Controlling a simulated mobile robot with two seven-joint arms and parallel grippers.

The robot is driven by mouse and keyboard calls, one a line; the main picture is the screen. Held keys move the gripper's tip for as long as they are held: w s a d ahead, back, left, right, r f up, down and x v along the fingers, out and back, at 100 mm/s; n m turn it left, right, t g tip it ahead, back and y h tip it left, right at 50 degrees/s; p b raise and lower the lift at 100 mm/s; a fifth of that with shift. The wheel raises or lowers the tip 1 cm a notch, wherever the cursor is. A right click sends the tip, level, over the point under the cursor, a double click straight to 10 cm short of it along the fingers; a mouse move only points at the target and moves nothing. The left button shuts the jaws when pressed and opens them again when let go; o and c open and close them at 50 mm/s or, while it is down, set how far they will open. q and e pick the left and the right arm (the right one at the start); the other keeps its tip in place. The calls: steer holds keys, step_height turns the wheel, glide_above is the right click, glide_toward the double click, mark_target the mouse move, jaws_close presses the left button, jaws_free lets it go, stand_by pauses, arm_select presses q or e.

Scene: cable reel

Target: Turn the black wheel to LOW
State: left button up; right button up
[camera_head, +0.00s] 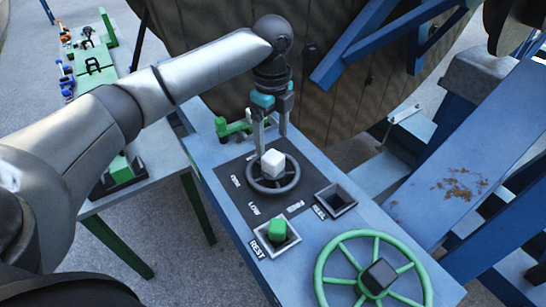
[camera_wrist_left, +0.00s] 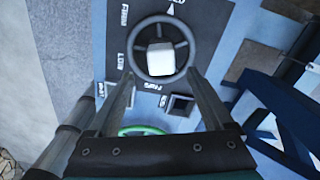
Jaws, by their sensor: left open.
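The LOW label (camera_head: 253,208) is on the plate in front of the wheel, to the left. My left gripper (camera_head: 271,140) points down above the wheel, its fingers apart, around or just behind the white cube. In the left wrist view the wheel (camera_wrist_left: 137,45) and cube (camera_wrist_left: 160,58) lie beyond the open fingertips (camera_wrist_left: 160,77), with nothing between them. Contact with the wheel cannot be told. My right gripper is not in view.
A green block (camera_head: 277,228) sits in the REST socket; another square socket (camera_head: 335,198) looks empty. A green wheel (camera_head: 345,242) with a black hub block is at the front right. A large wooden reel (camera_head: 330,95) stands behind. A green handle (camera_head: 232,127) is beside my gripper.

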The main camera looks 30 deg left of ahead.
mark_target(273, 156)
arm_select(q)
step_height(273, 156, down, 8)
steer(key=shift+r, duration=0.2)
steer(key=shift+f, duration=0.4)
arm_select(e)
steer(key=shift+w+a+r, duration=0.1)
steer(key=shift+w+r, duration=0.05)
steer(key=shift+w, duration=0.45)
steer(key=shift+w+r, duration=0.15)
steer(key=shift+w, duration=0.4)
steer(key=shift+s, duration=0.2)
arm_select(q)
jaws_close()
